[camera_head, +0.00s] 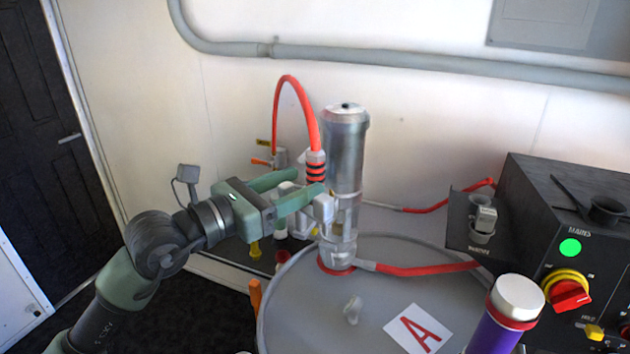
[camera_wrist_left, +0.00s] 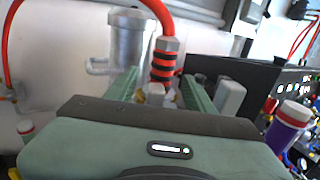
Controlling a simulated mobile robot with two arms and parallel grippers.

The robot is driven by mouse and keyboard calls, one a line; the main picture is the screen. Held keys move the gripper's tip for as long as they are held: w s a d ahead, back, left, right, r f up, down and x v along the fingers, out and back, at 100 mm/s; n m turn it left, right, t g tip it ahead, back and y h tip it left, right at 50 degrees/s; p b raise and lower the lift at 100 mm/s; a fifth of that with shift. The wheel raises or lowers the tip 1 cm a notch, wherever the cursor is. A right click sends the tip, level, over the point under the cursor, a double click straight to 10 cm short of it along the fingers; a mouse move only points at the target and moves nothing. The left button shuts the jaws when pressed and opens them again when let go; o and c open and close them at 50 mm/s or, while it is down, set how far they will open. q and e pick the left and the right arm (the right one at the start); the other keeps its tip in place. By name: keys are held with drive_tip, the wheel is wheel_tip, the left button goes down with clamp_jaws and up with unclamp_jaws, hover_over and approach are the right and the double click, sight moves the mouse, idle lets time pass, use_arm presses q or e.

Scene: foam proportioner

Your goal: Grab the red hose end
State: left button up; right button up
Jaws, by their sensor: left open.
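The red hose end (camera_head: 316,166) has a grey collar and black bands, and points down beside the upright metal cylinder (camera_head: 345,150). Its red hose arches up and back to the left. My left gripper (camera_head: 310,181) is open at the lower part of the hose end. In the left wrist view the hose end (camera_wrist_left: 165,62) stands between my two green fingers, with a gap to each side. Its lowest part is partly hidden by the gripper body there. I cannot tell whether a finger touches it. My right gripper is not in view.
The cylinder stands on a grey drum (camera_head: 290,318) with a label marked A (camera_head: 418,330). A red hose (camera_head: 425,270) runs right from its base. A black control box (camera_head: 565,220) and a purple container (camera_head: 497,325) are at the right. A wall pipe (camera_head: 400,57) runs behind.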

sight(309, 179)
use_arm(q)
drive_tip(key=p+x, duration=0.2)
drive_tip(key=x, duration=0.1)
drive_tip(key=shift+w+d+r, duration=0.1)
drive_tip(key=shift+d+r, duration=0.05)
drive_tip(key=shift+d, duration=0.25)
drive_tip(key=shift+w+d, duration=0.2)
drive_tip(key=shift+a, duration=0.1)
clamp_jaws()
